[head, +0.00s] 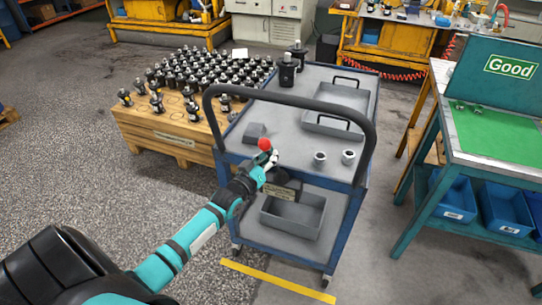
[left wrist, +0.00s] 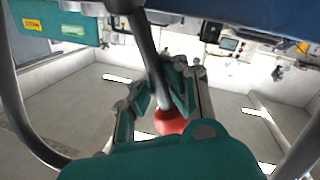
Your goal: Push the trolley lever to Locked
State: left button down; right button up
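The trolley (head: 345,205) is blue-framed with grey shelves and a black push handle. Its lever shows as a red ball knob (head: 265,144) at the trolley's near left side. In the left wrist view the lever's grey rod (left wrist: 153,58) runs down to the red knob (left wrist: 171,121). My left gripper (head: 268,161) is at the lever, and its teal fingers (left wrist: 164,88) lie close on both sides of the rod, seemingly closed on it. The knob sits between the fingers and my palm. A dark label plate (head: 282,191) is partly behind the gripper; its text is unreadable. My right gripper is out of view.
Grey trays and metal cups (head: 348,157) stand on the trolley's top shelf. A wooden pallet box (head: 165,138) with several black motors stands left. A green-topped bench (head: 500,140) with blue bins is right. A yellow floor line (head: 275,281) lies in front; the near floor is clear.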

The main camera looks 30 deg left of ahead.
pick_arm(q)
jog(key=shift+s, duration=0.1)
dwell(0.4)
jog(key=shift+d+r+m+p, duration=0.15)
jog(key=shift+d+m+p, duration=0.05)
jog(key=shift+m+p, duration=0.25)
jog(key=shift+w+d+r+m+p, duration=0.25)
jog(key=shift+d+m+p, duration=0.2)
jog(key=shift+p, duration=0.35)
jog(key=d+m+p, duration=0.1)
jog(key=d+m+g+p, duration=0.1)
jog(key=m, duration=0.1)
jog(key=d+m+p, duration=0.1)
jog(key=p, duration=0.1)
jog(key=shift+w+d, duration=0.35)
jog(key=shift+w+d+f+m+g+y, duration=0.15)
jog(key=shift+d+f+m+g+y, duration=0.1)
jog(key=shift+d+m, duration=0.5)
jog(key=shift+w+d+f+m+g+y, duration=0.15)
jog(key=shift+d+f+m+g+y, duration=0.2)
jog(key=shift+m, duration=0.6)
jog(key=shift+r, duration=0.1)
